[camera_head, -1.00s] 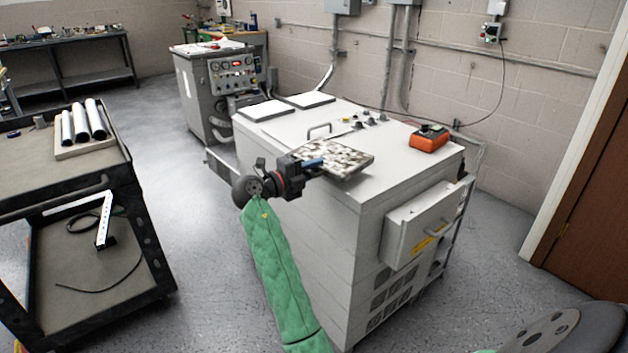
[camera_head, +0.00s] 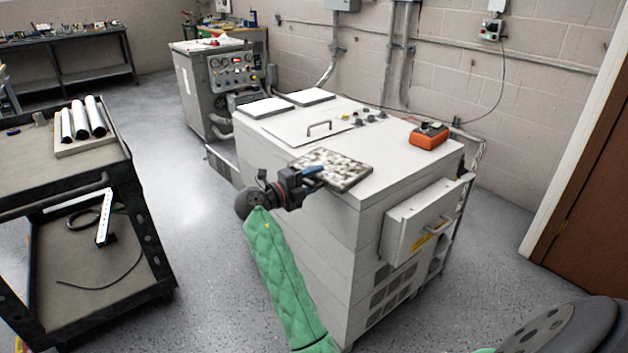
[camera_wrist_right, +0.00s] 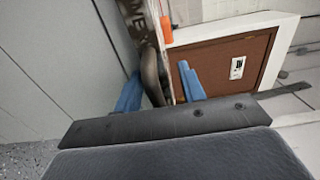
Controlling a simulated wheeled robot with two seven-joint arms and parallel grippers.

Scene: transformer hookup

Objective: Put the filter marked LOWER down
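The filter (camera_head: 338,166), a flat square panel with a mottled face, lies on the front edge of the white cabinet's top (camera_head: 392,161). In the right wrist view its printed face (camera_wrist_right: 136,22) shows edge-on with part of a dark word; I cannot read it whole. My right gripper (camera_head: 314,171) is at the filter's left side. In the wrist view its blue fingers (camera_wrist_right: 162,85) stand apart on either side of the filter's dark loop handle (camera_wrist_right: 151,76), with a gap visible beside the right finger. My left gripper is out of view.
An orange box (camera_head: 429,136) sits at the right of the cabinet top, and a metal handle (camera_head: 319,128) stands behind the filter. A dark cart (camera_head: 62,178) with white rolls (camera_head: 82,120) is at the left. Open floor lies between cart and cabinet.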

